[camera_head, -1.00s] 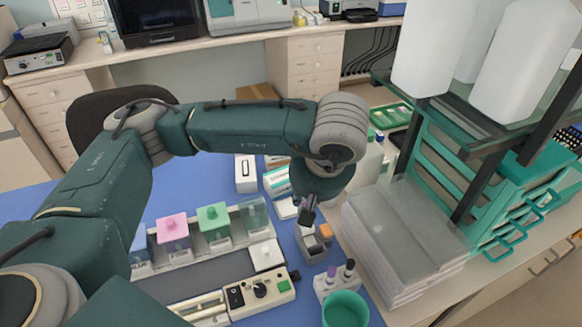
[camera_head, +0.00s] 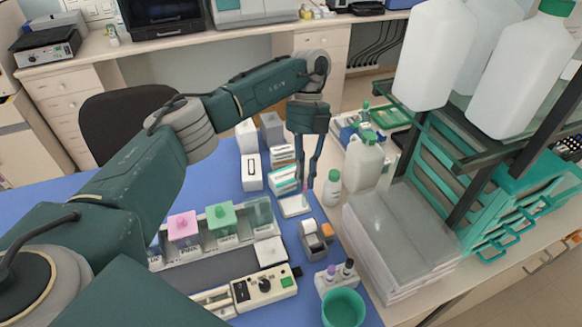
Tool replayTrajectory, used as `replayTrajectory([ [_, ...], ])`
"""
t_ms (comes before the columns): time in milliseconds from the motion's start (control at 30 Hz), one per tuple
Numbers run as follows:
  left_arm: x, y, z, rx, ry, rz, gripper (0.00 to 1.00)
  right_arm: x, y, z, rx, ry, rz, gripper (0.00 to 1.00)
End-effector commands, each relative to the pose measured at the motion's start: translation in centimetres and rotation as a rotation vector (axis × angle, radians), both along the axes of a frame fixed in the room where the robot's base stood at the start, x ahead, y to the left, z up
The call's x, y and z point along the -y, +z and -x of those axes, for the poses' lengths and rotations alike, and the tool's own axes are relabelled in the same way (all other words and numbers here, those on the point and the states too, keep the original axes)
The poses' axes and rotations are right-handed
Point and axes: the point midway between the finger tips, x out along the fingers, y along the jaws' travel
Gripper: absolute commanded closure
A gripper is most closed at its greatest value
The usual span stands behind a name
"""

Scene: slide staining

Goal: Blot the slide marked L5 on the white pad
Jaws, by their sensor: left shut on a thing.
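My left gripper (camera_head: 306,185) points down at the right part of the white pad (camera_head: 292,206). It is shut on a thin slide (camera_head: 305,197), of which only a small pinkish part shows below the fingertips. The slide looks close to upright at the pad's right side; I cannot tell whether it touches the pad. The mark L5 is too small to read. My right gripper is not in view.
Stain jars with pink (camera_head: 182,227) and green (camera_head: 221,214) lids stand left. A tape dispenser (camera_head: 316,238) is in front of the pad. A small white bottle (camera_head: 332,187) stands close right. Boxes (camera_head: 284,178) are behind, and a green cup (camera_head: 343,309) is in front.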

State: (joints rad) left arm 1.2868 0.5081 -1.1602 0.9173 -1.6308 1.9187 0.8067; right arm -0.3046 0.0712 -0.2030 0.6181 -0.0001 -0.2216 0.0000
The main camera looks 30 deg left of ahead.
Motion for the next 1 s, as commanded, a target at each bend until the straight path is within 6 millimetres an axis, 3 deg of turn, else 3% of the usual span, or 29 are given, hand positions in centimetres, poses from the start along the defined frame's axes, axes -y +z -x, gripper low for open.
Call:
replayTrajectory([
  [300,-2.8,-1.3,-1.2,-0.004,0.816,-0.004,1.0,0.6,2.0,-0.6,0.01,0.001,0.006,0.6],
  [500,-4.2,-2.2,-1.9,-0.003,1.268,-0.003,1.0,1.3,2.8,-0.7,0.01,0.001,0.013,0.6],
  [700,-4.9,-2.7,-2.3,-0.004,1.475,-0.001,1.0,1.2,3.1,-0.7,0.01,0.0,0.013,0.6],
  [1000,-5.0,-3.7,-2.4,-0.005,1.503,0.0,1.0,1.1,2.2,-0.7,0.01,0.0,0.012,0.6],
])
